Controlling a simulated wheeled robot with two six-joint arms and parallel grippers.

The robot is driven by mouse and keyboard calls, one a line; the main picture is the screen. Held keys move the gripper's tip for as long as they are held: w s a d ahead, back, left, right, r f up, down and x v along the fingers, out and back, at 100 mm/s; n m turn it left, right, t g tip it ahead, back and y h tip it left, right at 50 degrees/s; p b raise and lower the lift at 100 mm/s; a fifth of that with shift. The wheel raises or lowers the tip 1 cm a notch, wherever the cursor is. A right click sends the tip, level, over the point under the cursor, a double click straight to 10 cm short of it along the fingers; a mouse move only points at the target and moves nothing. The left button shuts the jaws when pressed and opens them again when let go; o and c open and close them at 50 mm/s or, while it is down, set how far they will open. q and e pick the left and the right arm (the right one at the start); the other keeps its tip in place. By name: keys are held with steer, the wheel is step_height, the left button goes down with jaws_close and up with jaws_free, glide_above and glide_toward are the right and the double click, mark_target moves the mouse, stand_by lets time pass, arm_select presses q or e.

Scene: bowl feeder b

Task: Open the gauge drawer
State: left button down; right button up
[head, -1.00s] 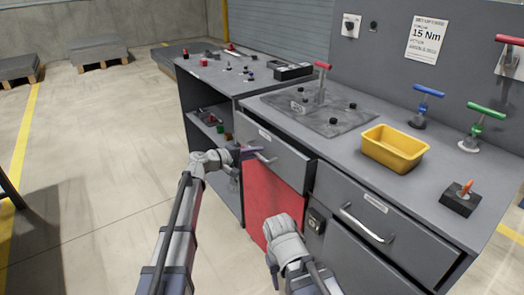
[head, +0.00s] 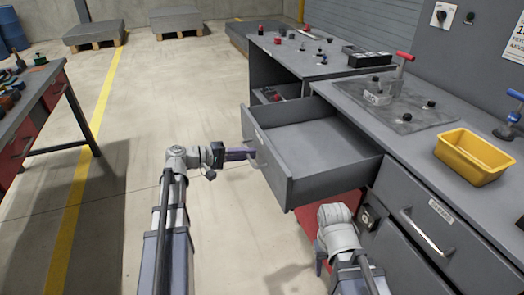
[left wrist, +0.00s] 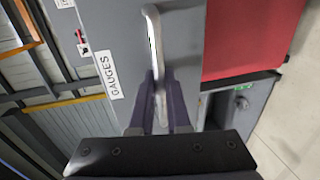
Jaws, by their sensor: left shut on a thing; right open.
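The gauge drawer (head: 320,143) is pulled far out from the grey bench in the head view, and its inside looks empty. Its front carries a white GAUGES label (left wrist: 109,76) in the left wrist view. My left gripper (head: 250,154) is shut on the drawer's metal handle (left wrist: 153,40); its two dark fingers (left wrist: 160,108) close on either side of the bar. My right arm's wrist (head: 338,235) is low in front of the bench; its fingers are mostly hidden, so their opening is hard to see.
A second closed drawer with a handle (head: 425,232) is to the right. A yellow bin (head: 473,157) and a red-handled tool (head: 402,62) stand on the bench top. Another bench (head: 40,95) is at far left. The floor (head: 140,130) between is clear.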

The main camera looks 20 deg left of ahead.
arm_select(q)
steer(key=shift+s+a, duration=0.35)
steer(key=shift+a, duration=0.05)
steer(key=c, duration=0.9)
jaws_free()
steer(key=shift+a, duration=0.1)
steer(key=p+v, duration=0.1)
steer(key=v, duration=0.6)
steer(key=shift+s+a+p, duration=0.2)
steer(key=shift+a+p, duration=0.05)
steer(key=shift+p, duration=0.05)
steer(key=shift+a, duration=0.1)
